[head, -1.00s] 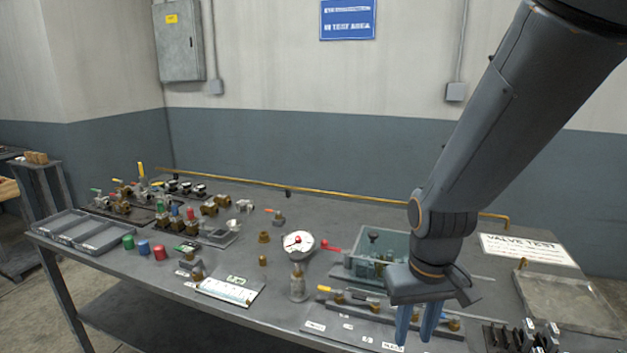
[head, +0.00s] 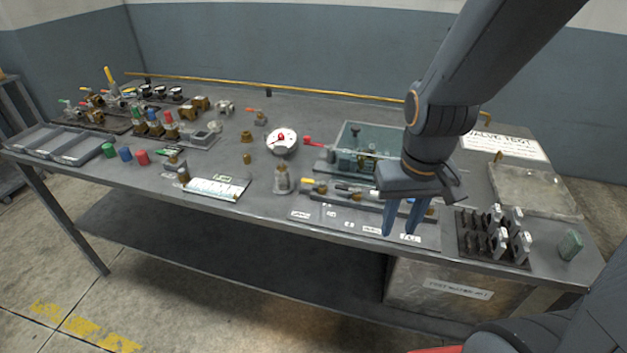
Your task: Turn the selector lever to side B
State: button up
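A red-handled lever (head: 313,141) sticks out left from the clear-walled test box (head: 345,140) near the middle of the bench. It looks like the selector lever, but I cannot read any side A or side B mark. My gripper (head: 398,232) points down over the labelled strip at the bench's front, right of and nearer than the lever. Its two blue fingers are apart with nothing between them. The gripper touches no lever that I can see. My arm hides part of the box's right side.
A round gauge (head: 282,141) stands just left of the red lever. A board with several small tools (head: 340,190) lies in front of the box. A black rack of metal parts (head: 495,235) stands right of my gripper. Valves and grey trays (head: 75,146) fill the left end.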

aim_at(355, 190)
jog(key=z, duration=0.55)
jog(key=k, duration=1.25)
jog(key=z, duration=0.05)
jog(key=i, duration=0.4)
jog(key=u, duration=0.8)
jog(key=i, duration=1.1)
jog(key=z, duration=0.25)
